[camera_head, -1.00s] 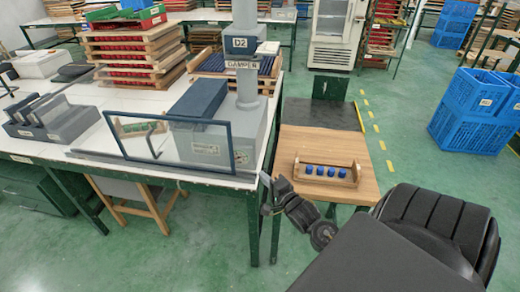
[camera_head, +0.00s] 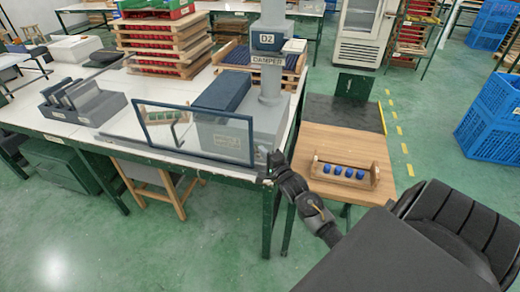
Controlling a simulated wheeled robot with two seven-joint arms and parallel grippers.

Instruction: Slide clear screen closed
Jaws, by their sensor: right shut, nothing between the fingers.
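The clear screen (camera_head: 190,141) is a see-through pane in a dark blue frame, upright near the front edge of the white bench. The bench top, a blue box and part of a grey machine base show through it. My right gripper (camera_head: 271,157) is just right of the screen's lower right corner, by the bench's front right corner. It is shut with nothing in it. A small gap seems to lie between it and the frame; contact is hard to judge. My left gripper is out of view.
A grey post labelled D2 (camera_head: 270,58) rises behind the screen. A wooden rack with blue pieces (camera_head: 342,172) sits on a lower wooden table (camera_head: 330,140) at right. Stacked wooden trays (camera_head: 165,48) and a grey holder (camera_head: 85,107) stand on the bench.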

